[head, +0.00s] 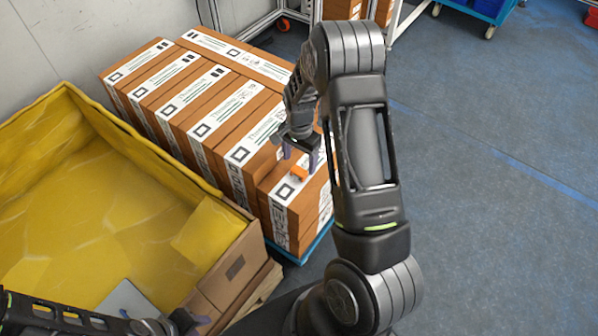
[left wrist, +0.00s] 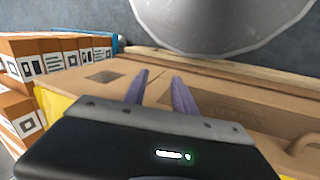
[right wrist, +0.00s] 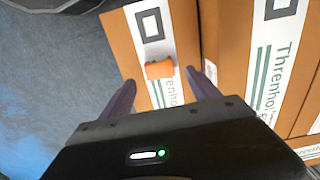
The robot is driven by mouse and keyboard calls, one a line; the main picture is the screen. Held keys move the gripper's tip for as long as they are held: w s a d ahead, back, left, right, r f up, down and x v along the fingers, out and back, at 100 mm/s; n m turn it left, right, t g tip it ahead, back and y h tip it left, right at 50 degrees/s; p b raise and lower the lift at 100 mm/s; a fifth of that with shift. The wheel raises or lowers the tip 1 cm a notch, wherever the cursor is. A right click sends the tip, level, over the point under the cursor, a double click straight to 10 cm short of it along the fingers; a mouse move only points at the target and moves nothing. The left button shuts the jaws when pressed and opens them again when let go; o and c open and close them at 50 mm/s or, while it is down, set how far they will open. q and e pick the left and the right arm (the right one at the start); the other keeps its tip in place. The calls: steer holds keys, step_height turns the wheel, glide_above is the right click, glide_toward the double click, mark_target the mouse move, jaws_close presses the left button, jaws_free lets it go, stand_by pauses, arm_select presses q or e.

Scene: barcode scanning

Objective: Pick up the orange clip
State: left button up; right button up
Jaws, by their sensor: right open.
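The small orange clip (head: 298,172) lies on the white label strip on top of the nearest brown box at the right end of the row. In the right wrist view the clip (right wrist: 159,69) is just beyond and between the fingertips. My right gripper (right wrist: 160,80) is open and empty, and in the head view it (head: 300,155) hangs just above the box, beside the clip. My left gripper (left wrist: 158,75) points at the side of a cardboard container; its two fingers stand apart with nothing seen between them. In the head view the left arm is at the lower left corner.
Several brown boxes with white labels (head: 200,130) stand in a row on a blue base (head: 318,243). A large carton lined with yellow (head: 100,190) fills the left. A metal rack (head: 270,18) is behind. Blue floor (head: 490,190) is clear at right.

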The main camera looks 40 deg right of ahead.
mark_target(299, 171)
step_height(299, 171, down, 4)
steer(key=shift+a+f, duration=0.15)
steer(key=shift+f, duration=0.05)
stand_by(0.5)
steer(key=c, duration=1.4)
steer(key=shift+r, duration=0.15)
step_height(299, 171, up, 10)
stand_by(0.4)
